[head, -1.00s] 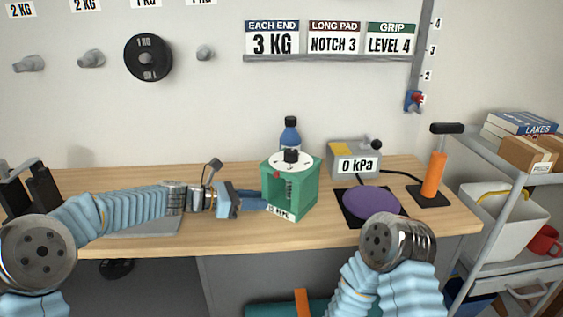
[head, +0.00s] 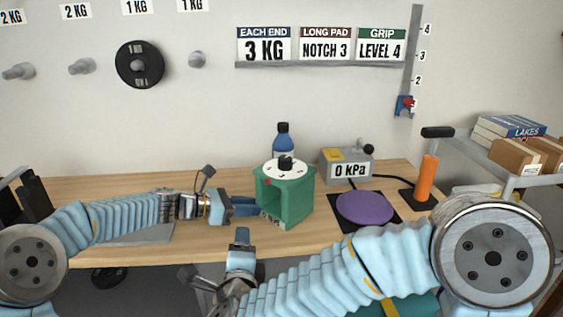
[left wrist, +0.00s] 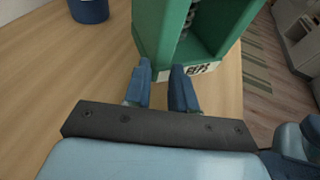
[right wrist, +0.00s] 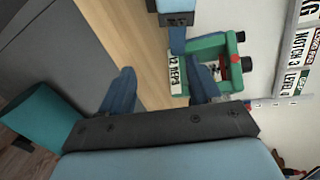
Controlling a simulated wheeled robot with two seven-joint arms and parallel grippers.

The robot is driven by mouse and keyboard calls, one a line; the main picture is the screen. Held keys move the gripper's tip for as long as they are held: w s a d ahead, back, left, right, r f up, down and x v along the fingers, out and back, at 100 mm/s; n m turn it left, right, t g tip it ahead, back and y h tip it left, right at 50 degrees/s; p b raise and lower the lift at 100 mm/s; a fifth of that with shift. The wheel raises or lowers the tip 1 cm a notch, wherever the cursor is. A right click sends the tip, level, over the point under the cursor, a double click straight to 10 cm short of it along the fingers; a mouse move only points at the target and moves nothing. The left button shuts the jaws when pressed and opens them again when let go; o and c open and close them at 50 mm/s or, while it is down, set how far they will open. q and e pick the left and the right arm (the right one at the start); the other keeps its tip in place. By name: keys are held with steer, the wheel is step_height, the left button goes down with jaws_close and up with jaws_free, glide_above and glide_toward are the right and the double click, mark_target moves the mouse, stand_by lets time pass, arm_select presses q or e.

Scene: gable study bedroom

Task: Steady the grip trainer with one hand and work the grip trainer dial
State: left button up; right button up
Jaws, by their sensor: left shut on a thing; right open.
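The green grip trainer (head: 297,205) stands upright on the desk, its open front showing a dark cavity. Its white dial (head: 272,172) with a black knob (head: 286,162) is on top. My left gripper (head: 252,207) is shut on the trainer's lower left edge; the left wrist view shows the fingers (left wrist: 162,85) at the green wall (left wrist: 158,35). My right gripper (head: 241,238) is open and empty, in front of the desk edge and apart from the trainer. In the right wrist view, the trainer (right wrist: 207,45) is beyond the spread fingers (right wrist: 160,88).
A blue bottle (head: 283,140) stands behind the trainer. A purple pad (head: 365,208), a grey 0 kPa box (head: 347,167) and an orange handle (head: 428,178) are to its right. Wall signs include GRIP LEVEL 4 (head: 381,46). A shelf cart (head: 465,160) stands at the right.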

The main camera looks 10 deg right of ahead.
step_height(320, 180, up, 5)
steer(key=w+d+m+t+h, duration=0.2)
steer(key=w+d+m+h, duration=0.15)
steer(key=m, duration=0.55)
steer(key=m+g+h, duration=0.1)
steer(key=m+h, duration=0.4)
steer(key=m, duration=0.8)
glide_toward(280, 162)
steer(key=x, duration=1)
steer(key=shift+w+d, duration=0.2)
steer(key=shift+w, duration=0.05)
steer(key=shift+c, duration=0.3)
